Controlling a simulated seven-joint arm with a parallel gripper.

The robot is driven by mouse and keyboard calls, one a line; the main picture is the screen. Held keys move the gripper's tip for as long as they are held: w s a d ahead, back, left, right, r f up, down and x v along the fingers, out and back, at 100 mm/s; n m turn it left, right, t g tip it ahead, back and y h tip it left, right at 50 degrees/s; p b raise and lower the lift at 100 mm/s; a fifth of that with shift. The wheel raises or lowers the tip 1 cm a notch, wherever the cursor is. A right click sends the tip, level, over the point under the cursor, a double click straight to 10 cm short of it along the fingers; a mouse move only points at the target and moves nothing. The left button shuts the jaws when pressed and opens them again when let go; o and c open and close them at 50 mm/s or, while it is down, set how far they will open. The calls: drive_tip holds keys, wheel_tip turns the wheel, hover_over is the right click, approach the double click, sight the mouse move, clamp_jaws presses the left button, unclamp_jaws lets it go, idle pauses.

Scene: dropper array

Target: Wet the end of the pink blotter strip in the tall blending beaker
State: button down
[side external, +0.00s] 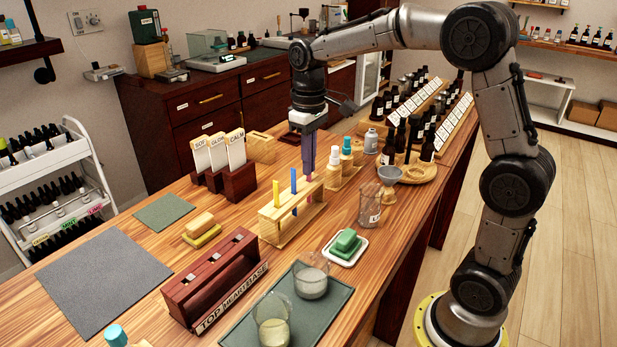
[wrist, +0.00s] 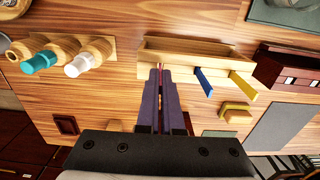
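The pink blotter strip (wrist: 161,70) shows as a thin pink line between the fingertips of my gripper (wrist: 160,78) in the wrist view. My gripper (side external: 308,172) points down over the right end of the wooden strip rack (side external: 270,213). Its purple fingers are close together around the strip, and a bit of pink (side external: 308,179) shows at their tips; they hide most of it. In the side view, a taller glass beaker (side external: 272,322) with pale yellowish liquid and a shorter beaker (side external: 311,278) with cloudy liquid stand on the green tray (side external: 335,300).
A blue strip (side external: 294,181) and a yellow strip (side external: 276,193) stand in the rack. An empty-looking labelled glass (side external: 369,210), a green block on a white dish (side external: 345,250) and a dark red rack (side external: 212,275) stand nearby. Capped bottles (side external: 334,160) are close beside my gripper.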

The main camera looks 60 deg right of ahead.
drive_tip(key=shift+r, duration=0.65)
drive_tip(key=shift+r, duration=3.7)
